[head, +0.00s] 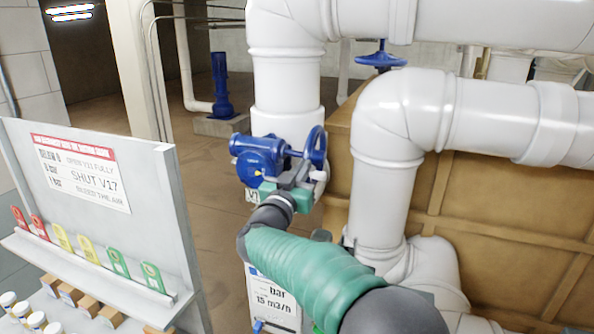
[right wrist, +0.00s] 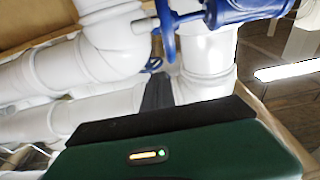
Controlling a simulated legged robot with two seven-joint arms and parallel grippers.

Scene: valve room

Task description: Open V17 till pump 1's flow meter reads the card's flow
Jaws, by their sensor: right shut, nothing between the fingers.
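A blue valve (head: 262,160) with a blue handwheel (head: 316,147) sits on the white vertical pipe. A tag below it (head: 252,195) starts with "V1"; the rest is hidden behind my gripper. My right gripper (head: 300,174) is shut and empty, just below and in front of the handwheel; I cannot tell whether it touches. In the right wrist view, the dark fingers (right wrist: 157,92) point toward the blue wheel (right wrist: 166,32). A white card (head: 273,300) reading "bar" and "15 m3/h" is partly covered by my right arm. No flow meter dial is readable. My left gripper is out of view.
A board (head: 85,175) at left carries a notice with "SHUT V17" and "OPEN V11 FULLY", and coloured tags on a ledge. Large white pipes (head: 385,180) stand close at right, before a brown tank wall (head: 500,200). Another blue handwheel (head: 381,58) is behind.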

